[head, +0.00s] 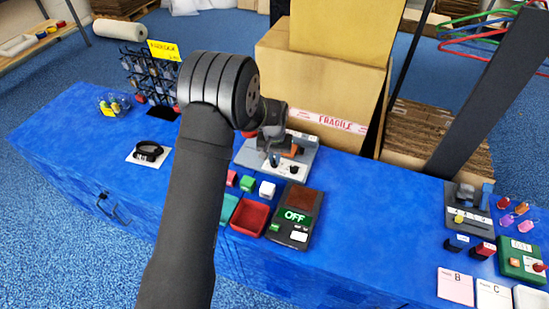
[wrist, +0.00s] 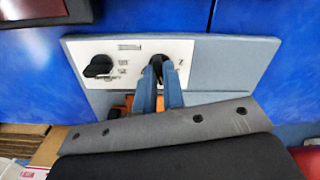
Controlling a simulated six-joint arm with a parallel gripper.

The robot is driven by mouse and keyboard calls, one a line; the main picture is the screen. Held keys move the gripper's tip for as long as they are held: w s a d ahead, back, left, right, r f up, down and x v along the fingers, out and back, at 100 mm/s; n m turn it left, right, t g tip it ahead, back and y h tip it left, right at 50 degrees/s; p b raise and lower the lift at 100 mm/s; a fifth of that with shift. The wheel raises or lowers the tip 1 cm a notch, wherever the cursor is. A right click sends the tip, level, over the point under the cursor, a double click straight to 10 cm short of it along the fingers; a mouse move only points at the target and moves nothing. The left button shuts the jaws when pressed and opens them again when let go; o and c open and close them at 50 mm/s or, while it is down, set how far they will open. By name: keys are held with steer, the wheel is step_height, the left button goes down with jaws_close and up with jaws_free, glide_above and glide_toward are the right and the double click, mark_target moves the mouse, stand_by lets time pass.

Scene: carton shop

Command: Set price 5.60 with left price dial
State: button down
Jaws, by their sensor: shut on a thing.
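The grey price device (head: 306,158) stands on the blue counter behind the trays, with a pale panel carrying two black dials. My gripper (head: 273,158) reaches down onto the left one as the head view shows it. In the wrist view, my gripper's blue fingers (wrist: 160,88) are closed around this left price dial (wrist: 157,63), which they partly hide. The other dial (wrist: 98,66) is free; it is also seen in the head view (head: 294,170). Markings on the panel (wrist: 130,47) are too small to read. An orange part shows behind the fingers.
A terminal reading OFF (head: 296,215), a red tray (head: 250,216) and small coloured blocks stand in front of the device. A large cardboard box (head: 325,85) is behind it. A black display rack (head: 150,75) is left. Another grey device (head: 470,215) is far right.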

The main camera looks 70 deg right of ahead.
steer(key=shift+m, duration=1.3)
steer(key=c, duration=1.5)
jaws_free()
step_height(320, 180, up, 18)
steer(key=shift+f, duration=0.25)
